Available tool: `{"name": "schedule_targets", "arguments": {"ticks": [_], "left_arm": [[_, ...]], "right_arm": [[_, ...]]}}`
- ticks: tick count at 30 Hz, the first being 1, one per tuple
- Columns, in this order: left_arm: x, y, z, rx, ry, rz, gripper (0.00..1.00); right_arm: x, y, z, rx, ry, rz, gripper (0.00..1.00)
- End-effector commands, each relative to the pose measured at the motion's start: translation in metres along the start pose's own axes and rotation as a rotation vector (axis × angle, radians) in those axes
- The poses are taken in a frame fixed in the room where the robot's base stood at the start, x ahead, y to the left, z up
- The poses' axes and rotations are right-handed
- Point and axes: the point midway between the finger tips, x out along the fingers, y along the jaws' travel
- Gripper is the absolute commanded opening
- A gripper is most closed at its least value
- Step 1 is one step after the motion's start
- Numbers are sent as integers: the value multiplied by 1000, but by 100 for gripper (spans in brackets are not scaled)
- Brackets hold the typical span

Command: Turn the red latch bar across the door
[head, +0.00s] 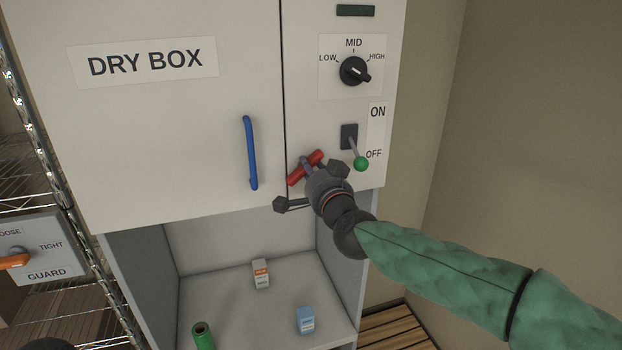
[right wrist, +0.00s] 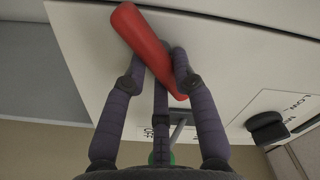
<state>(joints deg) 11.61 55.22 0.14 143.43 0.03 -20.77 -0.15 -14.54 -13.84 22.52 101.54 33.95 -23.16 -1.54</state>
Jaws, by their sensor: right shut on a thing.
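The red latch bar (head: 305,167) is on the white dry box front, just right of the seam beside the door (head: 150,130). It is tilted, its lower left end near the seam and its upper right end towards the switch. In the right wrist view the bar (right wrist: 148,45) runs diagonally between the dark fingers. My right gripper (head: 311,178) is shut on the bar, its fingers (right wrist: 155,75) around the bar's middle and partly hiding it. The door looks closed, with a blue handle (head: 250,152).
A green-tipped switch lever (head: 361,163) is close above right of my gripper, below a black dial (head: 353,71). An open bay below holds a green cylinder (head: 202,336), a blue bottle (head: 305,320) and a white-orange box (head: 261,273). A wire shelf stands left.

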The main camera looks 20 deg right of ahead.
Motion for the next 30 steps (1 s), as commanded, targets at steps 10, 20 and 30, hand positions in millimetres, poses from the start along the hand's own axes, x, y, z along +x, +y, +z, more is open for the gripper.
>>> {"name": "schedule_targets", "arguments": {"ticks": [10,20,30], "left_arm": [[26,-9,-1,0,0,0,0],[40,-14,-2,0,0,0,0],[46,-16,-2,0,0,0,0]], "right_arm": [[0,5,4,326,0,-1,0],[0,6,6,571,0,0,0],[0,6,6,694,0,0,0]]}}
